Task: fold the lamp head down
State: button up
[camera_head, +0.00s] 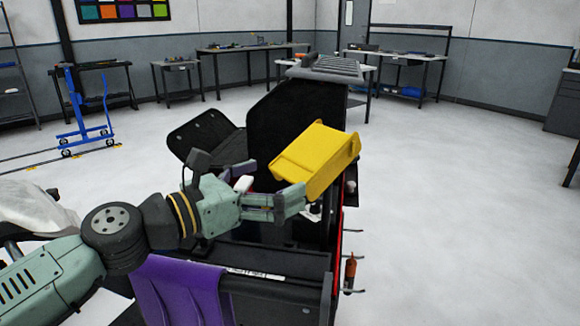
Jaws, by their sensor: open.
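A yellow, box-like piece (318,158) sits tilted above the black cart, right of centre. It may be the lamp head, but I cannot tell for certain, and its mount is hidden. My gripper (275,194) reaches in from the lower left, with its fingers pointing right. The fingertips are by the yellow piece's lower left edge. I cannot tell whether they touch it. The gripper is open, and I see nothing held between its fingers.
The black cart (288,118) has a raised panel and a dark flap at its left. Purple material (180,290) hangs at its front. Hooks and an orange-handled tool (350,270) are on its right side. A blue wheeled stand (85,115) and workbenches stand farther back. The right floor is clear.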

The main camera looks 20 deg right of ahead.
aim_at(283, 177)
jog(key=shift+p+x, duration=0.3)
jog(key=shift+x, duration=1.65)
jog(key=shift+c, duration=0.4)
jog(key=c, duration=1.6)
jog(key=shift+f, duration=0.1)
